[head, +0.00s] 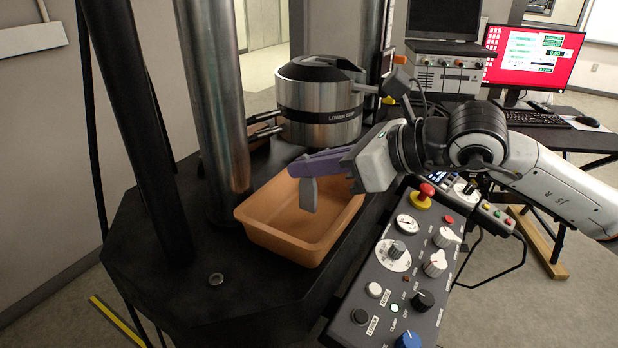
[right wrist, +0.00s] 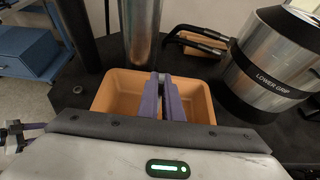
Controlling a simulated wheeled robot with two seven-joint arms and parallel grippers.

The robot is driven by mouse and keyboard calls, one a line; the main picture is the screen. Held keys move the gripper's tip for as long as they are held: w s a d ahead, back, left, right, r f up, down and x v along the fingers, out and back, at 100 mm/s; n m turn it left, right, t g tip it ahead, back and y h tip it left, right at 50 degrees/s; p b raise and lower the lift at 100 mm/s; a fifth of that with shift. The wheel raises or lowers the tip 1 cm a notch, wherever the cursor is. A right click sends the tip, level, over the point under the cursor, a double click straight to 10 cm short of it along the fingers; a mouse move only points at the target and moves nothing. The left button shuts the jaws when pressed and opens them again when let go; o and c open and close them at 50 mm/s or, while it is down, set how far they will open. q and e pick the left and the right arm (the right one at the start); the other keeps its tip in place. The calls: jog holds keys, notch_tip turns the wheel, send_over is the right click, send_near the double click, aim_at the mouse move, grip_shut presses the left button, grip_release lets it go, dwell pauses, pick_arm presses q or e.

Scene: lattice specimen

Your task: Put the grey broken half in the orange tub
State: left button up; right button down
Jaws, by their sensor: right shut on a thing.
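The orange tub (head: 270,236) sits on the black machine table, open at the top and with no other thing visible inside. My right gripper (head: 303,166), with purple fingers, is shut on the grey broken half (head: 308,195), which hangs down from the fingertips over the tub's opening. I cannot tell whether its lower end dips below the rim. In the right wrist view, the purple fingers (right wrist: 163,82) point over the tub (right wrist: 200,105), and the grey half is mostly hidden between them. A small purple part at that view's left edge may be my left gripper; its jaws are unclear.
The steel lower grip (head: 320,105) stands just behind the tub. A thick metal column (head: 213,110) rises at the tub's left. A control panel (head: 400,265) with knobs and a red stop button lies at the front right. The table's front left is clear.

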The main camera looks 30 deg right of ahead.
aim_at(308, 185)
jog(key=shift+f, duration=0.95)
jog(key=shift+f+b, duration=0.2)
jog(key=shift+b, duration=0.15)
jog(key=c, duration=1.9)
grip_release()
jog(key=shift+c, duration=0.2)
pick_arm(q)
jog(key=shift+w, duration=0.5)
jog(key=shift+s, duration=0.1)
